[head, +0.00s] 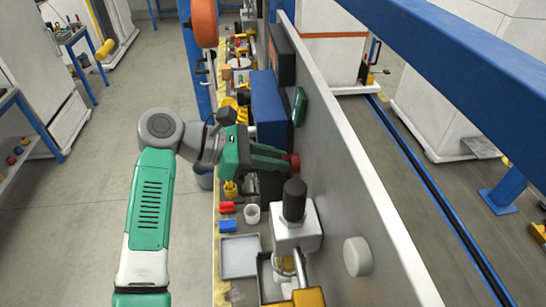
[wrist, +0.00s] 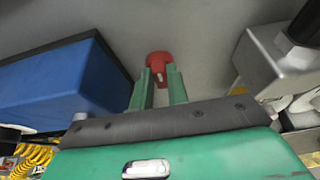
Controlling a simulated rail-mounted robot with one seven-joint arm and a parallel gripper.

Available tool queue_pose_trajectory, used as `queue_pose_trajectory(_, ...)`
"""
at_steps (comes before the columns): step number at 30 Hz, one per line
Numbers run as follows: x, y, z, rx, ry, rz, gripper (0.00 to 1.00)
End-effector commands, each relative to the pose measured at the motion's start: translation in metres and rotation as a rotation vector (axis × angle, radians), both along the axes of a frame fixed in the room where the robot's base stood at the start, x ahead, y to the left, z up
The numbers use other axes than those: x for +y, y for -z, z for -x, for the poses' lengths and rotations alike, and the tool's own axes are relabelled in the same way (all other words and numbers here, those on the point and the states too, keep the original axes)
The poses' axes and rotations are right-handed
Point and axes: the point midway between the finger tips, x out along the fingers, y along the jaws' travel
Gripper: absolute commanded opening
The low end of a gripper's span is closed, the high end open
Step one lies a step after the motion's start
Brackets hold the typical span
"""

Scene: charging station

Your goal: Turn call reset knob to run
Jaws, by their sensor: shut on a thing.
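The red knob (wrist: 158,58) sits on the grey upright panel (wrist: 205,25), ahead of my gripper in the wrist view. A small white mark shows on its face. The red knob also shows in the head view (head: 295,163), at the tips of my green fingers. My gripper (wrist: 160,80) is shut on the knob, with one finger on each side of its lower part. The fingers hide part of the knob. I cannot read any position labels around it.
A blue box (head: 268,108) is on the panel, left of the knob in the wrist view (wrist: 60,85). A metal block with a black cap (head: 295,200) stands close on the other side. A grey tray (head: 240,256), a white cup (head: 252,214) and small coloured parts lie on the bench below.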

Motion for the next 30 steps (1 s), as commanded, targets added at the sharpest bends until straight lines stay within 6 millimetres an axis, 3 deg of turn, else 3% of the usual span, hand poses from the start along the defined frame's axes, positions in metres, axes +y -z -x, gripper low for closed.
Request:
queue_pose_trajectory(8,-0.002,0.000,0.000,0.002,0.001,0.000,0.00)
queue_pose_trajectory(9,-0.002,0.000,0.000,0.002,0.001,0.000,0.24)
queue_pose_trajectory(12,-0.001,0.000,0.000,0.002,0.001,0.000,0.38)
queue_pose_trajectory(20,0.001,0.000,0.000,0.000,0.000,0.000,0.38)
queue_pose_trajectory(30,0.057,-0.023,0.008,0.000,-0.001,-0.001,0.38)
